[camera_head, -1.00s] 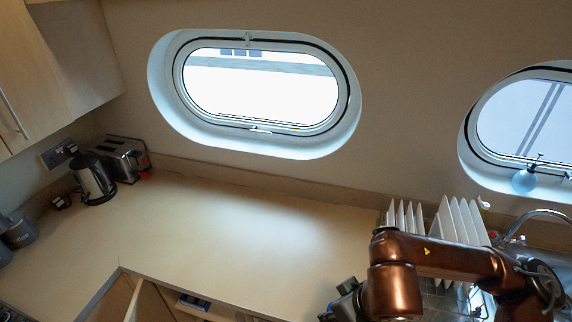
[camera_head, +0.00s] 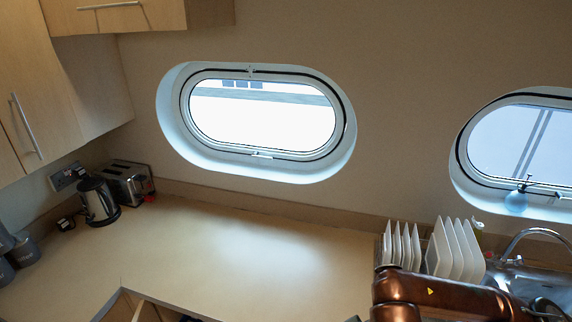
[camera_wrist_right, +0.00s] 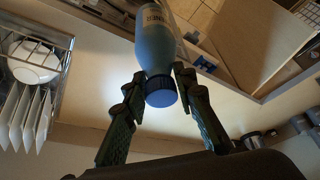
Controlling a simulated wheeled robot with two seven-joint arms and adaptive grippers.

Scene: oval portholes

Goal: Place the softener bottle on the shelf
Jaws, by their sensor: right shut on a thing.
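The softener bottle (camera_wrist_right: 158,45), blue with a dark blue cap and a pale label, shows in the right wrist view. My right gripper (camera_wrist_right: 160,84) is shut on it, with one finger on each side near the cap. The bottle's far end is cut off by the top of that view. In the head view, only my right arm shows at the lower right; its gripper and the bottle are out of frame. My left gripper is in neither view. I cannot tell which surface is the shelf; open wooden compartments (camera_head: 146,308) show below the counter edge.
The counter (camera_head: 230,245) is largely clear. A kettle (camera_head: 98,202) and a toaster (camera_head: 130,183) stand at its left back corner. White plates (camera_head: 458,250) stand in a rack beside the sink tap (camera_head: 515,245). Wall cupboards (camera_head: 35,110) hang at the upper left.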

